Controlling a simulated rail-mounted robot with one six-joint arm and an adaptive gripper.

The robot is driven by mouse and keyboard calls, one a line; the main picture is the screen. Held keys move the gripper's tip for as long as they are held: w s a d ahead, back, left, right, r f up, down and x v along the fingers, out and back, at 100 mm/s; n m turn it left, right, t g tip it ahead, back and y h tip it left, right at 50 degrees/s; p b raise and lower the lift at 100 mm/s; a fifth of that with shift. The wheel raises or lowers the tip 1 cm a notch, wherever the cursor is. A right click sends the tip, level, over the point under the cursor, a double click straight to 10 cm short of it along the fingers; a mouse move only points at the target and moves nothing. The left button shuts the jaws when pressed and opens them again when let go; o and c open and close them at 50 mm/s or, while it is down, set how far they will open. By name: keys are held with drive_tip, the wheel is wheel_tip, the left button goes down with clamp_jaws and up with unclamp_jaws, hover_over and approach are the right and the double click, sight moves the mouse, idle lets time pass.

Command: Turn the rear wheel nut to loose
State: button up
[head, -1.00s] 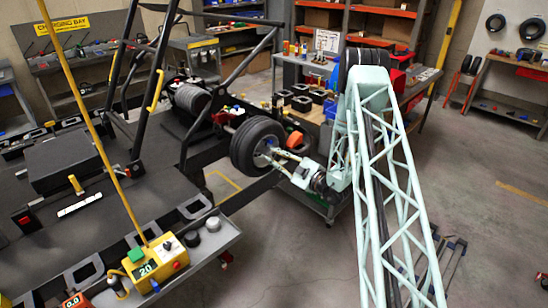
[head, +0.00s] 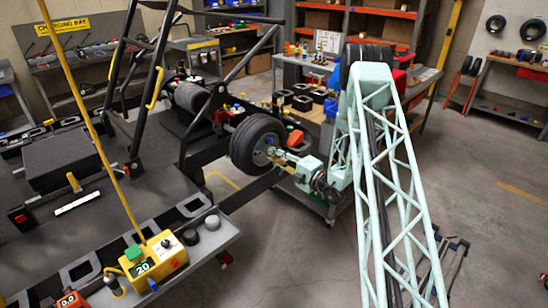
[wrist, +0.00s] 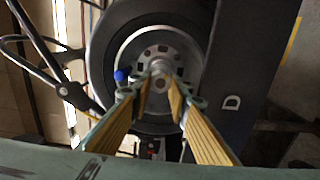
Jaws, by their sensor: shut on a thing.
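The rear wheel (head: 247,138) is a black tyre on a grey rim, mounted at the kart's near rear side. In the wrist view the wheel (wrist: 105,60) faces me, with a pale hub plate with several holes. The wheel nut (wrist: 160,66) is at the hub's centre, small and partly hidden by the fingertips. My gripper (head: 271,152) reaches in from the right, up against the hub. Its two yellow-padded fingers (wrist: 160,88) converge around the nut and are shut on it. The nut's turn angle cannot be read.
A blue knob (wrist: 121,75) is beside the hub. The kart's black frame (head: 255,190) runs close by the wheel. A yellow control box (head: 155,258) sits on the side tray. A workbench (head: 320,118) with small parts stands behind.

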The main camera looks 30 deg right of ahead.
drive_tip(key=shift+w+d+f+n+b, duration=0.15)
drive_tip(key=shift+n+b, duration=1.85)
drive_tip(key=shift+n, duration=2.65)
drive_tip(key=shift+s+d+n+b, duration=0.1)
drive_tip(key=shift+n+b, duration=1.9)
drive_tip(key=shift+n, duration=2.7)
drive_tip(key=shift+w+d+f+n+b, duration=0.15)
drive_tip(key=shift+n+b, duration=1.85)
drive_tip(key=shift+n, duration=2.65)
drive_tip(key=shift+s+r, duration=0.1)
drive_tip(key=o, duration=0.9)
drive_tip(key=shift+s, duration=0.2)
